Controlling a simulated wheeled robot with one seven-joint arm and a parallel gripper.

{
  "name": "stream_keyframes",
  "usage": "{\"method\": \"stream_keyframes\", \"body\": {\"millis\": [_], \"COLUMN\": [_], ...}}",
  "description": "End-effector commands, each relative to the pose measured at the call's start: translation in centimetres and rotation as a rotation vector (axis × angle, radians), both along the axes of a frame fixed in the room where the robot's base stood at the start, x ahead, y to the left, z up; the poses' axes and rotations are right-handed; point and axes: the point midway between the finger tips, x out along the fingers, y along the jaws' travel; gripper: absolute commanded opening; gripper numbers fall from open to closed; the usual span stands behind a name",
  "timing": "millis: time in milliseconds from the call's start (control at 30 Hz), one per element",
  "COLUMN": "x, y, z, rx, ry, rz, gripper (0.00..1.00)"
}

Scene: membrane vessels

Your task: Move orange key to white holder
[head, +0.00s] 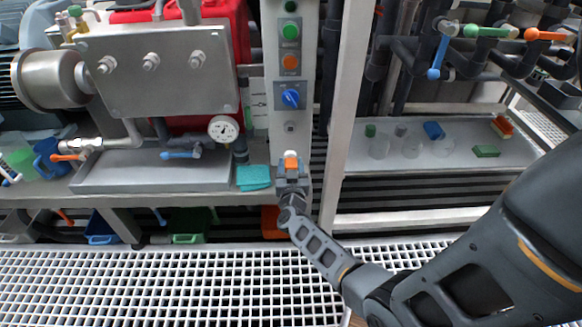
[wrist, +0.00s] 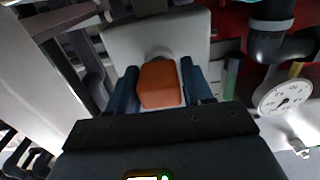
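The orange key (head: 291,162) is at my gripper (head: 291,170), low in front of the white control column (head: 257,120). In the wrist view the orange key (wrist: 160,84) lies between the two dark fingers (wrist: 161,92), which press close on both sides. My gripper looks shut on it. A pale rounded piece (wrist: 160,52) shows just behind the key, against the white panel (wrist: 120,42). I cannot tell whether this is the white holder, or whether the key touches it. A small grey square fitting (head: 290,127) sits on the column above my gripper.
The column carries a green button (head: 290,30), an orange button (head: 290,62) and a blue switch (head: 291,97). A pressure gauge (head: 223,129) and a teal cloth (head: 253,177) are to the left. A grey tray with glassware (head: 400,160) is to the right.

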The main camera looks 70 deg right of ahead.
Motion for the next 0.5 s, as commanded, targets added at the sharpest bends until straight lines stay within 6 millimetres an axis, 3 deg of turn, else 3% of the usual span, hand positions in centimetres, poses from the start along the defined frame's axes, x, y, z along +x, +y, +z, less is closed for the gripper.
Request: {"method": "stream_keyframes", "body": {"millis": [233, 500], "x": [0.0, -0.09], "y": [0.01, 0.22], "z": [0.0, -0.01], "rx": [0.0, 0.001], "ry": [0.0, 0.0], "rz": [0.0, 0.001], "gripper": [0.74, 0.74]}}
